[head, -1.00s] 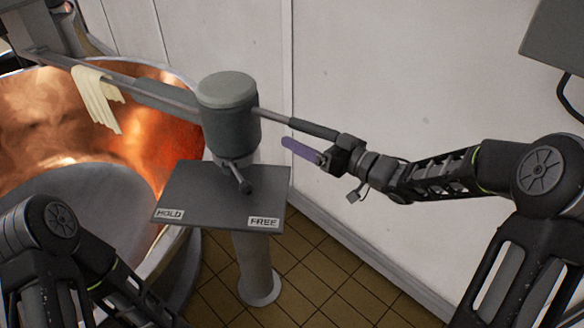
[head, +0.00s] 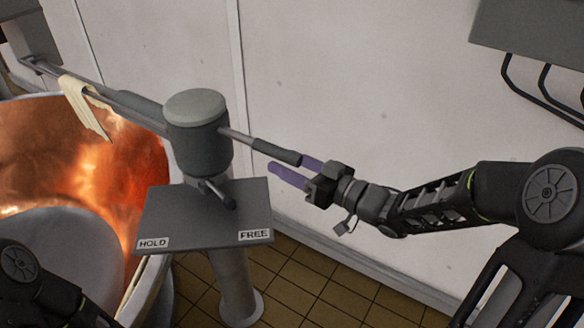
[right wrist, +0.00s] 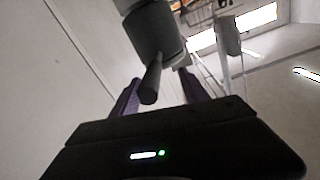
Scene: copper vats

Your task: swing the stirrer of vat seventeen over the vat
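The stirrer's grey drum head (head: 197,135) stands on a post beside the copper vat (head: 100,150). Its long bar (head: 125,103) runs to the upper left, across the vat's back rim in the picture; whether it is over the vat I cannot tell. Its handle (head: 262,146) points right; its dark end also shows in the right wrist view (right wrist: 149,90). My right gripper (head: 292,170) is open, its purple fingers at the handle's end, one on each side, with gaps. A lever (head: 222,197) over the HOLD/FREE plate (head: 175,222) points nearer FREE. My left gripper is out of view.
A pale cloth-like strip (head: 86,108) hangs over the bar. A white wall (head: 350,90) stands close behind the handle. A grey panel with dark hooped rails (head: 530,85) is at the upper right. Tiled floor (head: 310,280) is clear below the handle.

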